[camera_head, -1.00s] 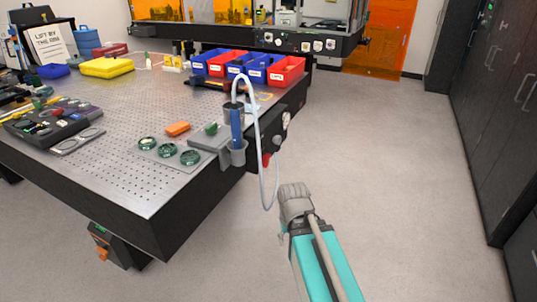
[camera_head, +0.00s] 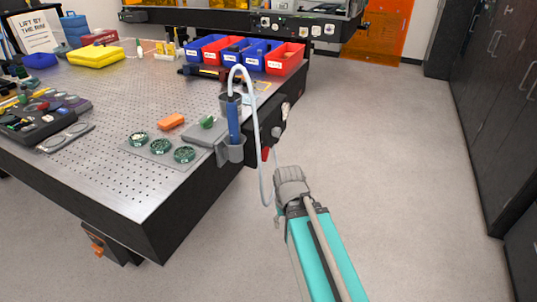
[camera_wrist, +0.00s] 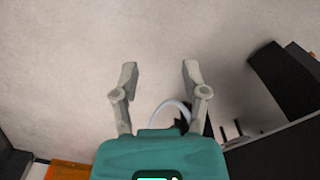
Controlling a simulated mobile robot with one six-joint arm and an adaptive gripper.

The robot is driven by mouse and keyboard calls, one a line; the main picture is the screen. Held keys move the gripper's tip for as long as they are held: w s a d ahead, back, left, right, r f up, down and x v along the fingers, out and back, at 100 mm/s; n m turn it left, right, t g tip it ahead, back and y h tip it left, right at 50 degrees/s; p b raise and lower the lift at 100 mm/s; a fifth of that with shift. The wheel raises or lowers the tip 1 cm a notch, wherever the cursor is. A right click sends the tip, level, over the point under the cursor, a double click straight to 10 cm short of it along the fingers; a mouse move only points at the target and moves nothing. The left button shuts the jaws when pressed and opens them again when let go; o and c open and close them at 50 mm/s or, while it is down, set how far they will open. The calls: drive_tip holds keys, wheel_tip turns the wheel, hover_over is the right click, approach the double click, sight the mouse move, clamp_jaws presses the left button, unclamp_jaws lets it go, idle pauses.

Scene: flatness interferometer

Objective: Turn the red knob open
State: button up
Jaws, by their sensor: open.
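The red knob (camera_head: 265,153) is a small red shape on the dark side panel (camera_head: 272,130) of the optical table, just right of the grey holder. The white hose hangs in front of the panel and partly crosses this area. My gripper shows in the wrist view (camera_wrist: 156,80) with its two fingers spread apart and nothing between them. In the head view my wrist and arm are below and right of the knob, apart from it, and the fingertips are hidden there. The knob cannot be made out in the wrist view.
A white hose (camera_head: 255,110) loops from the blue cylinder (camera_head: 234,124) in the grey holder (camera_head: 231,152) down beside my wrist. The perforated table top (camera_head: 110,110) holds bins and small parts. The floor (camera_head: 400,170) to the right is clear, up to dark cabinets (camera_head: 497,90).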

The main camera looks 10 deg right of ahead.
drive_tip(key=w+a+f+n+y+b, duration=0.1)
drive_tip(key=w+f+y+b, duration=0.15)
drive_tip(key=w+y, duration=0.2)
drive_tip(key=n+t+y+b, duration=0.2)
drive_tip(key=t+y+b, duration=0.8)
drive_tip(key=t+b, duration=0.1)
approach(268, 154)
drive_tip(key=w+v, duration=0.1)
drive_tip(key=v, duration=0.3)
drive_tip(key=shift+s+d+r, duration=0.1)
drive_tip(key=shift+s, duration=0.05)
drive_tip(key=shift+f+x, duration=0.2)
drive_tip(key=shift+x, duration=6.7)
drive_tip(key=shift+s, duration=0.1)
drive_tip(key=shift+c, duration=0.3)
